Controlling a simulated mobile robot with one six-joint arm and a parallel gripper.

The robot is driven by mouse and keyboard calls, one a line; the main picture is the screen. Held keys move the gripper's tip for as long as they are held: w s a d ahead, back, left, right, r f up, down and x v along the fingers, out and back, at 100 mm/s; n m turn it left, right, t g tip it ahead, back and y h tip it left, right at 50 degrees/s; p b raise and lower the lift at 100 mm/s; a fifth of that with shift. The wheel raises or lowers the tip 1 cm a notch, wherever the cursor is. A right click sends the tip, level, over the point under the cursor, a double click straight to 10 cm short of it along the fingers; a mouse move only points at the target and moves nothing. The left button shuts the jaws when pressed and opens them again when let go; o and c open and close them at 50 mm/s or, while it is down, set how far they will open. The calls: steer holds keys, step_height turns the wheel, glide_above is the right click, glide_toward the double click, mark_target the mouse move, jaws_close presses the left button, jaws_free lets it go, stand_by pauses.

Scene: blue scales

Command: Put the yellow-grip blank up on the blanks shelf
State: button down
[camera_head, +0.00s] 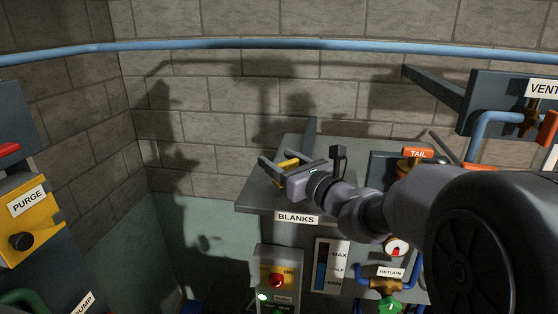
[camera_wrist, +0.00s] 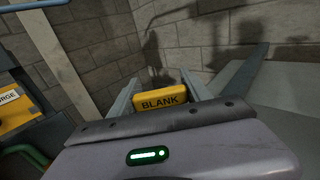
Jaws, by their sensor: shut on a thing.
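The yellow-grip blank (camera_wrist: 160,101) shows its yellow block with the word BLANK between the two fingers of my gripper (camera_wrist: 161,91) in the wrist view. In the head view a bit of its yellow grip (camera_head: 288,162) shows between the fingers. My gripper (camera_head: 277,164) is shut on it. The part of the blank beyond the grip is hidden. The grey blanks shelf (camera_head: 257,195), with a BLANKS label on its front edge, lies beneath my gripper in the head view. I cannot tell whether the blank touches the shelf.
Below the shelf are a switch box (camera_head: 279,281) with a red knob and a level gauge (camera_head: 330,266). A yellow PURGE box (camera_head: 29,219) is at the left. Pipes and a TAIL-labelled orange part (camera_head: 418,154) are at the right. A block wall stands behind the shelf.

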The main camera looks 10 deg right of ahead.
steer(key=shift+c, duration=2.4)
jaws_free()
